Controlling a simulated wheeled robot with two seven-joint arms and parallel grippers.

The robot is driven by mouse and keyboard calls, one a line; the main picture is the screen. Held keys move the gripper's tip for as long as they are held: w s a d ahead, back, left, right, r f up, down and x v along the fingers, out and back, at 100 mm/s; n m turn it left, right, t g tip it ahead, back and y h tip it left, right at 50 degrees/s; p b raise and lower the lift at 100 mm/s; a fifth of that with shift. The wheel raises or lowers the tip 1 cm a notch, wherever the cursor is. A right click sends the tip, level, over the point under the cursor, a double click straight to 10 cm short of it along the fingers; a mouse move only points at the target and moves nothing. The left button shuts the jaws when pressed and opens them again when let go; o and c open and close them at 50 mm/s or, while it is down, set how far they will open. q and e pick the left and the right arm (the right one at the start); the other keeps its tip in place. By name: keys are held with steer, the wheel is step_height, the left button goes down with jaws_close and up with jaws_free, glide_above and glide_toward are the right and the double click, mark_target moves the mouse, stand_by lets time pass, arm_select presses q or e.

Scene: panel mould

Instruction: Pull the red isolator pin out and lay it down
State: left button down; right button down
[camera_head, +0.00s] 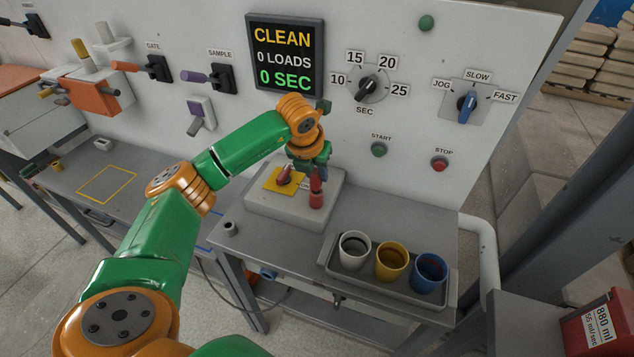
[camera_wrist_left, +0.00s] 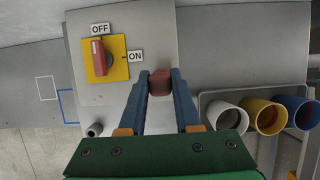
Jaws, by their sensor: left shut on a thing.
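The red isolator pin (camera_head: 316,199) stands upright at the right front of the pale grey switch box (camera_head: 262,204). My left gripper (camera_head: 318,176) reaches down over the box and is shut on the pin's upper part. In the left wrist view the red pin head (camera_wrist_left: 160,83) sits between the two blue fingers of the left gripper (camera_wrist_left: 160,88). The pin's lower end is hidden there, and I cannot tell how deep it sits. Beside it, a red rotary handle (camera_wrist_left: 98,55) on a yellow plate (camera_wrist_left: 117,45) points towards OFF. My right gripper is not in view.
A grey tray (camera_head: 335,271) with white (camera_head: 354,250), yellow (camera_head: 391,262) and blue (camera_head: 429,272) cups stands right of the box. A small grey cylinder (camera_head: 230,228) stands to the left. A yellow outlined square (camera_head: 107,184) marks the left table. The control panel (camera_head: 410,135) rises behind.

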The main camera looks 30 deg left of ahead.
arm_select(q)
steer(key=shift+r+p, duration=2.25)
steer(key=shift+r, duration=0.95)
step_height(320, 180, up, 4)
steer(key=p, duration=0.3)
steer(key=shift+r, duration=0.1)
